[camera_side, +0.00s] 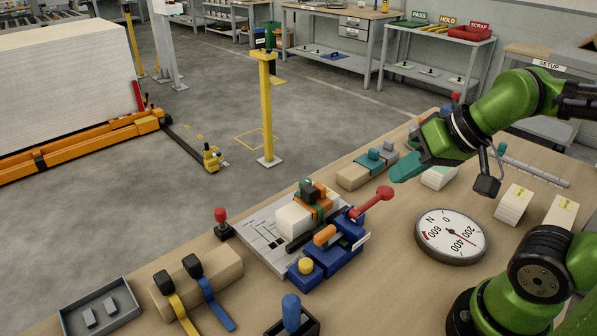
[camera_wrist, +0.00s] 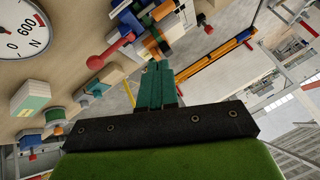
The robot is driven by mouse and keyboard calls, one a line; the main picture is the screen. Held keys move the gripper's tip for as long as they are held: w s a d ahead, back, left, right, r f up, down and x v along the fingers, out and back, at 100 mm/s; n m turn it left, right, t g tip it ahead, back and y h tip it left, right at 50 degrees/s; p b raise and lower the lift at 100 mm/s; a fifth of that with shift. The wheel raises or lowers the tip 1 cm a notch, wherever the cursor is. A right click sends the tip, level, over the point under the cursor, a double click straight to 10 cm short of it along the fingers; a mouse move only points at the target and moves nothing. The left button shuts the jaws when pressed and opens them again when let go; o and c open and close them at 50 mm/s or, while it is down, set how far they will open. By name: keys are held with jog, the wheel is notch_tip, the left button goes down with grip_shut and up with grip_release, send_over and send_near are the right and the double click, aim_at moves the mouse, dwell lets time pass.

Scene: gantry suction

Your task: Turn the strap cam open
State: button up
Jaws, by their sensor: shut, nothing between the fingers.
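A blue fixture (camera_side: 322,262) on the bench carries an orange piece, a yellow knob and a lever (camera_side: 372,203) with a red ball end. The lever is raised and slants up to the right. Beside it, a white block (camera_side: 293,219) has green and orange straps over it. I cannot tell which part is the strap cam. The red lever also shows in the wrist view (camera_wrist: 111,50), left of my fingers. My gripper (camera_side: 395,175) is shut and empty, above the bench, behind the lever in the side view. Its teal fingers (camera_wrist: 158,68) are together in the wrist view.
A round dial gauge (camera_side: 452,236) lies right of the fixture. White blocks (camera_side: 513,204) stand farther right. A tan block with black-headed straps (camera_side: 197,283) and a grey tray (camera_side: 101,308) are at front left. A red-topped post (camera_side: 221,222) stands at the bench edge.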

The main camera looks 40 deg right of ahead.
jog(key=shift+o, duration=1.1)
jog(key=shift+f, duration=0.1)
jog(key=shift+o, duration=1.1)
jog(key=shift+w+f, duration=0.15)
jog(key=shift+f, duration=0.2)
jog(key=o, duration=0.4)
jog(key=w+n+g, duration=0.1)
jog(key=w+a+n+g, duration=0.1)
jog(key=w+n, duration=0.1)
jog(key=w+a+n+g, duration=0.1)
jog(key=w, duration=0.1)
jog(key=shift+f+h, duration=0.3)
jog(key=shift+h, duration=0.1)
jog(key=shift+c, duration=0.2)
jog(key=r+n+g+h, duration=0.1)
jog(key=n+g, duration=0.3)
jog(key=n, duration=1.4)
send_over(325, 231)
notch_tip(325, 231, down, 16)
jog(key=shift+f, duration=0.2)
grip_shut()
